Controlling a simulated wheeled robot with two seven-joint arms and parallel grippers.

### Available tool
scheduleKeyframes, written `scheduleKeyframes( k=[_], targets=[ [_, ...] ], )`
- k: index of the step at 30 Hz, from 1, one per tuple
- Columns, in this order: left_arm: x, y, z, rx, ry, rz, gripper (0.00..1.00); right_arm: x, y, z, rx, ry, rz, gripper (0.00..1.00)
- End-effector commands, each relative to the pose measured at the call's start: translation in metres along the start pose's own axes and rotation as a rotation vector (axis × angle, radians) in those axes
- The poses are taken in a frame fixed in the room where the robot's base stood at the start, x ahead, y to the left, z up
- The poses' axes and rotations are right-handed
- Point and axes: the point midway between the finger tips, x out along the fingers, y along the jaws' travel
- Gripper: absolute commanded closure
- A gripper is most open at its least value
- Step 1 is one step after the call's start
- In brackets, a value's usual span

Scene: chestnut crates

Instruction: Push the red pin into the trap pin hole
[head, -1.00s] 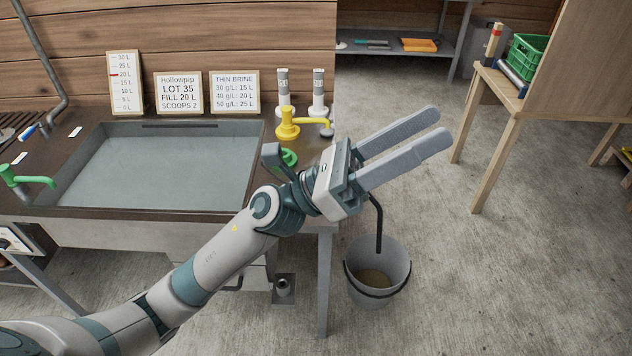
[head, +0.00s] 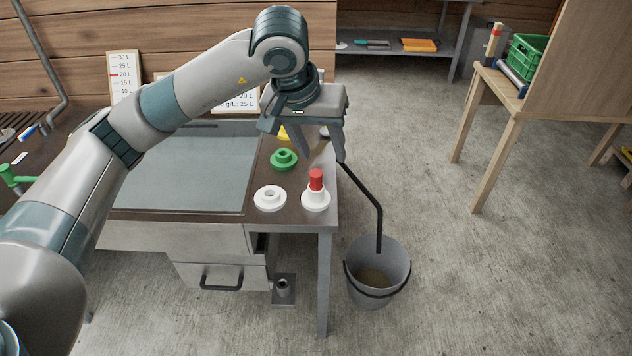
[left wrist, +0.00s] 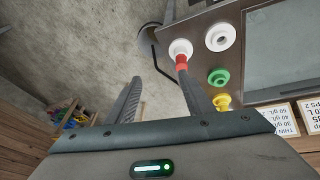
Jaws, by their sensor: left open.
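The red pin (head: 316,179) stands upright in a white flanged collar (head: 316,201) at the bench's right front corner. In the left wrist view the red pin (left wrist: 181,62) shows by the tip of one finger; I cannot tell whether they touch. My left gripper (head: 316,153) points down, open and empty, above and behind the pin. A white ring with a central hole (head: 269,198) lies left of the pin. A grey fitting with a round opening (head: 284,288) sits low under the bench. I cannot tell which opening is the trap pin hole. My right gripper is out of view.
A green ring (head: 284,159) lies behind the white one, with a yellow part (head: 284,134) partly hidden behind my gripper. The basin (head: 180,170) fills the bench to the left. A grey bucket (head: 377,272) stands on the floor at right.

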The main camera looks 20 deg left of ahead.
Motion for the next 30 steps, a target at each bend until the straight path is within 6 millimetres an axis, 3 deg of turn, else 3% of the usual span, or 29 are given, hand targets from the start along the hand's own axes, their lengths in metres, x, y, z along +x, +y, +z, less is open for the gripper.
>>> scheduleKeyframes(
  k=[1,5,17,23,30],
  targets=[
    [-0.007,-0.013,-0.008,0.012,0.024,-0.054,0.53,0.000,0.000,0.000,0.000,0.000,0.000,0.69],
    [-0.016,-0.032,-0.018,0.028,0.051,-0.131,0.53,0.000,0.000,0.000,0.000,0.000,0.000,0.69],
    [-0.016,-0.034,-0.019,0.030,0.052,-0.141,0.53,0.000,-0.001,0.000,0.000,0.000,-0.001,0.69],
    [-0.002,-0.036,-0.019,0.029,0.048,-0.141,0.53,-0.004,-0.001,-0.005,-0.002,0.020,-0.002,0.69],
    [0.036,-0.041,-0.021,0.029,0.046,-0.141,0.53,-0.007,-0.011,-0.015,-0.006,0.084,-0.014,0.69]
  ],
)
